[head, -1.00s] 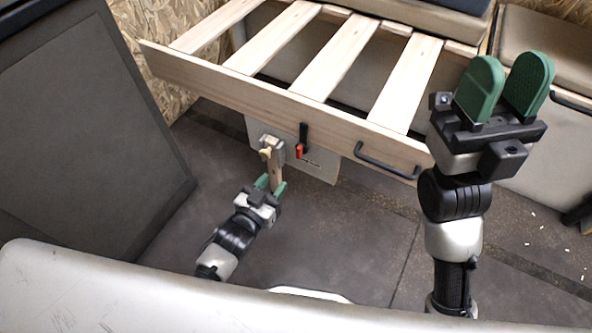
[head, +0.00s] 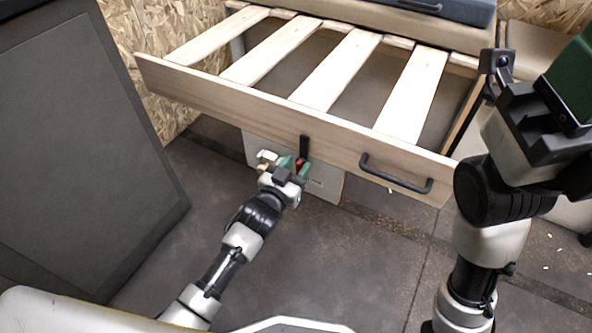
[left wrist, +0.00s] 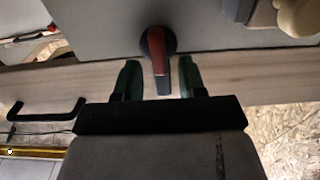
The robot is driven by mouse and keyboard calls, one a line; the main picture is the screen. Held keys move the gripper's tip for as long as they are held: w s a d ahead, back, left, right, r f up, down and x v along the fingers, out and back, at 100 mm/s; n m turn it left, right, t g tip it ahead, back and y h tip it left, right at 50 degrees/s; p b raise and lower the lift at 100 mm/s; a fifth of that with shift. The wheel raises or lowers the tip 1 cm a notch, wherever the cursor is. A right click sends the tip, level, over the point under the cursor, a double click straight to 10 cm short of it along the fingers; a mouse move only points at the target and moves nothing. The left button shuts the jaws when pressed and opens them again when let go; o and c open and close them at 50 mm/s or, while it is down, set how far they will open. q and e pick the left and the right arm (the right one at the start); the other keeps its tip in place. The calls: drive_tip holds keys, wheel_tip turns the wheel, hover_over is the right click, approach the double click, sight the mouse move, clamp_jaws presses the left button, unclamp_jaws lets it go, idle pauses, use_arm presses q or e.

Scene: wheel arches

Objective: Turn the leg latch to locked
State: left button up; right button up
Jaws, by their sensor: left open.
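The leg latch (head: 304,146) is a black and red lever on a plate below the front rail of the slatted wooden frame. In the left wrist view the latch (left wrist: 157,48) shows a round dark hub with a red-faced lever. My left gripper (head: 295,166) is at the latch with its green fingers open. In the left wrist view one finger of the left gripper (left wrist: 158,78) is on each side of the lever's end, with gaps visible. My right gripper (head: 570,85) is raised at the right edge, partly cut off, and holds nothing visible.
The slatted frame's front rail (head: 240,106) runs just above my left gripper and carries a black pull handle (head: 396,174). A grey plate (head: 325,182) hangs below it. A dark panel (head: 80,150) stands at the left. The floor (head: 345,250) in front is clear.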

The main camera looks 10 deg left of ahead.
use_arm(q)
clamp_jaws()
